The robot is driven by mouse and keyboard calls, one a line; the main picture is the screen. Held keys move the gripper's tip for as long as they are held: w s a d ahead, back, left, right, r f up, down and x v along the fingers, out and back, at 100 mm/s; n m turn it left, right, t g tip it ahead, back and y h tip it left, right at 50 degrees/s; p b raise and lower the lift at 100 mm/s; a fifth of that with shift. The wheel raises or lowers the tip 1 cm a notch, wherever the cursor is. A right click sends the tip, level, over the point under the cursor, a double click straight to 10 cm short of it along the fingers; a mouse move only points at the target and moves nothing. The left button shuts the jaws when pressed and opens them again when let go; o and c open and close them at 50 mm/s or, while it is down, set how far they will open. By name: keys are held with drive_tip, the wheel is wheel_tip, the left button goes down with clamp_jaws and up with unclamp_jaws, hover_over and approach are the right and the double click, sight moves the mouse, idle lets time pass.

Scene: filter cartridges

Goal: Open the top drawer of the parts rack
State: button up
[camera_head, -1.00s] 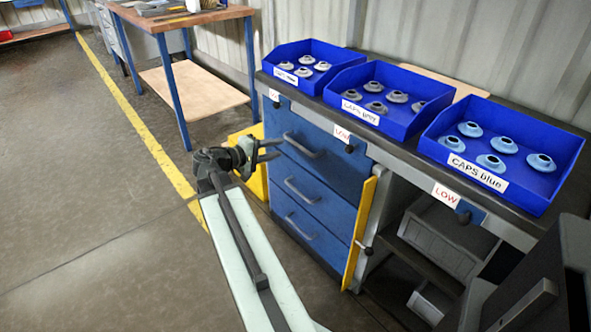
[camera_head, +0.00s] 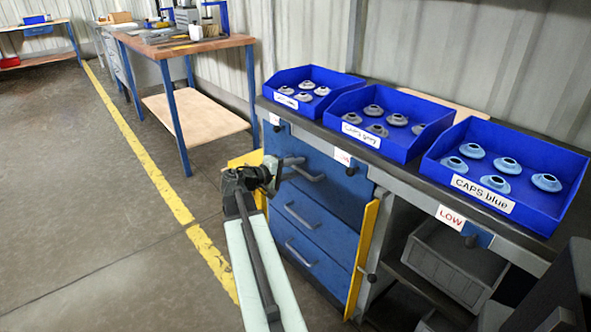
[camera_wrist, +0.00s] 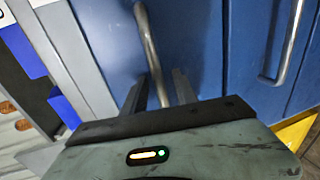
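The parts rack's blue top drawer (camera_head: 342,186) looks shut, flush in the rack under the worktop. Its grey bar handle (camera_head: 308,176) is partly hidden by my gripper in the head view. My gripper (camera_head: 290,168) is at the handle's left part, fingers apart. In the wrist view, the handle (camera_wrist: 148,40) runs down between the two fingers of my gripper (camera_wrist: 159,92), and a gap seems to show beside it. Whether either finger touches the handle cannot be told.
Two lower drawers (camera_head: 308,232) with bar handles are below, shut. A yellow panel (camera_head: 361,262) stands at the rack's right, and an open shelf bay holds a grey bin (camera_head: 455,262). Blue cap trays (camera_head: 400,148) stand on top. The floor at left (camera_head: 90,220) is clear.

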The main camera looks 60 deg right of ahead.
clamp_jaws()
idle(1.3)
